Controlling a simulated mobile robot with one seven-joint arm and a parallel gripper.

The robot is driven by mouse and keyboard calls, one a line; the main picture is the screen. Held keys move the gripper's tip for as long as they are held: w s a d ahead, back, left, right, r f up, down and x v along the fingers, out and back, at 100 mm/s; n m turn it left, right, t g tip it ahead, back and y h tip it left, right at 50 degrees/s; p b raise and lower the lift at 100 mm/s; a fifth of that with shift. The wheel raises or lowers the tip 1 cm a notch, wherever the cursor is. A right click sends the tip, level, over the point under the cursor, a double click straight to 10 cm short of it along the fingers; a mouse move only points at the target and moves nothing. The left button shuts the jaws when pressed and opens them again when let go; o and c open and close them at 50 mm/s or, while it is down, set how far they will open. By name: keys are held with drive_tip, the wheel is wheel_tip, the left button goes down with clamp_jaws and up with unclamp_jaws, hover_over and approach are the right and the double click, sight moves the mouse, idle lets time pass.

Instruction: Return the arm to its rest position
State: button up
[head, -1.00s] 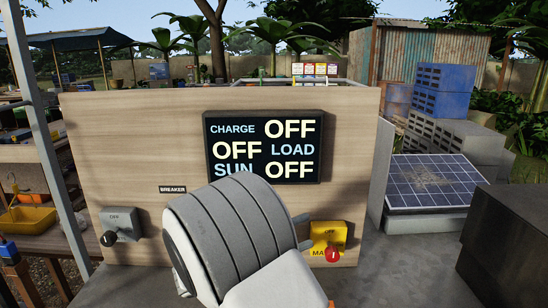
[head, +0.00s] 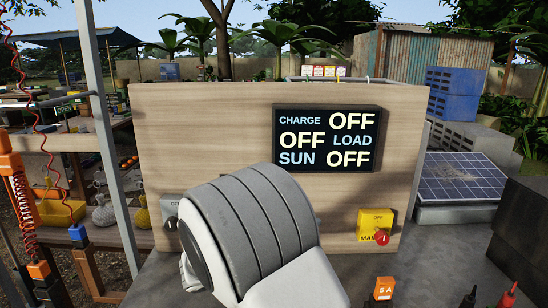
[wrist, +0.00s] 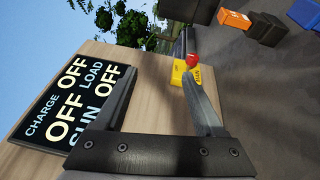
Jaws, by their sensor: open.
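My gripper (wrist: 160,85) is open and empty in the wrist view, its two fingers spread apart. Between and beyond them lie the wooden panel and the grey floor. In the head view my pale, ribbed arm rises from the bottom middle in front of the panel (head: 200,125), and it hides my gripper. The dark display (head: 327,138) on the panel reads CHARGE OFF, LOAD OFF, SUN OFF. A yellow main switch box (head: 371,219) with a red knob (head: 382,237) is at the panel's lower right. The wrist view also shows its red knob (wrist: 193,60), close to the right finger.
A grey breaker box (head: 170,208) is partly behind my arm. An orange 5 A block (head: 384,288) stands at the bottom right, near dark red-tipped probes (head: 508,294). A solar panel (head: 461,178) lies at right. A metal post (head: 108,135) stands at left.

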drive_tip(key=s+d+f+m+g+y+b, duration=0.1)
drive_tip(key=s+d+f+g+y+b, duration=0.1)
drive_tip(key=s+d+g+y, duration=0.3)
drive_tip(key=s+d+f+m+g+y+b, duration=0.1)
drive_tip(key=s+d+f+m+y+b, duration=0.15)
drive_tip(key=s+d, duration=0.4)
drive_tip(key=s+a+f+m+t+y+b, duration=0.1)
drive_tip(key=s+a+f+t+y+b, duration=0.15)
drive_tip(key=s+y, duration=0.25)
drive_tip(key=s+a+f+m+t+y+b, duration=0.1)
drive_tip(key=s+f+t+y+b, duration=0.15)
drive_tip(key=s+y, duration=0.3)
wheel_tip(320, 180, up, 24)
drive_tip(key=p, duration=2.3)
drive_tip(key=shift+a, duration=0.2)
drive_tip(key=shift+s+f, duration=0.1)
drive_tip(key=c, duration=0.3)
drive_tip(key=shift+d, duration=0.15)
drive_tip(key=shift+c, duration=0.2)
